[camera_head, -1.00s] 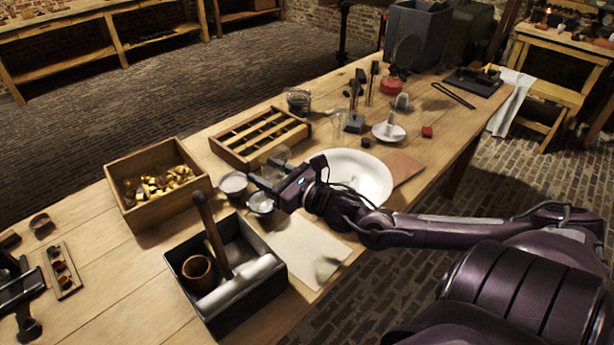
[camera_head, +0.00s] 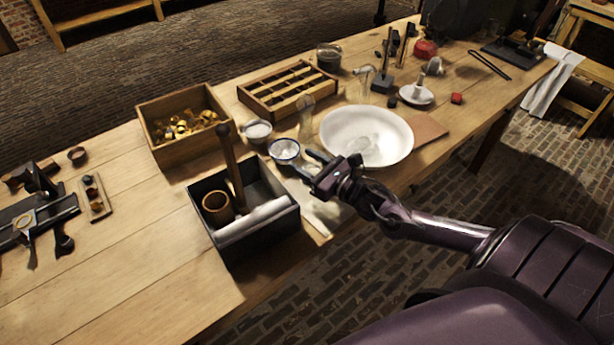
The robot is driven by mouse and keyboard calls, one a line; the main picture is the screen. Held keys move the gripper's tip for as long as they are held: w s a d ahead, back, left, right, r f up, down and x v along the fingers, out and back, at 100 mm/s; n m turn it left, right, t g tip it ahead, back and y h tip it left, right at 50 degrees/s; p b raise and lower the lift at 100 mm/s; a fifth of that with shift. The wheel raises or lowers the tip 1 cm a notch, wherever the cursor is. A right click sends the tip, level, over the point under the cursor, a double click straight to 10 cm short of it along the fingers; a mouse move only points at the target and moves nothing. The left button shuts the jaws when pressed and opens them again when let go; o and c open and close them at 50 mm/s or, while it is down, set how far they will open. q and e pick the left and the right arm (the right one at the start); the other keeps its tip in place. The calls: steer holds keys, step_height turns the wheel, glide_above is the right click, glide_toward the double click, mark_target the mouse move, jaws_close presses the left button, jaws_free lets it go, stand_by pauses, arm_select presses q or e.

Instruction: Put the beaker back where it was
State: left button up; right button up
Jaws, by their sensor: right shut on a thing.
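My right gripper (camera_head: 308,163) reaches in from the right, above the pale sheet (camera_head: 318,212) between the black box and the white basin. Its fingers stand a little apart, shut on what seems to be the clear beaker; the glass can hardly be made out between them. A small round cup (camera_head: 284,151) with a pale rim stands just left of the fingertips. A dish of white powder (camera_head: 257,131) is behind it. A clear glass vessel (camera_head: 306,112) stands upright behind the gripper. My left gripper is not in view.
The black box (camera_head: 262,235) holds a mallet-like tool, a brown cup and a pale roll. A white basin (camera_head: 345,118) lies right of the gripper. A wooden box of brass parts (camera_head: 165,157) and a slotted wooden rack (camera_head: 265,107) stand behind. The front left tabletop is bare.

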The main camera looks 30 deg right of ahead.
steer(key=shift+f, duration=2.7)
steer(key=o, duration=1.1)
steer(key=shift+r, duration=0.1)
steer(key=shift+r, duration=0.1)
steer(key=v, duration=1.2)
steer(key=shift+b, duration=0.3)
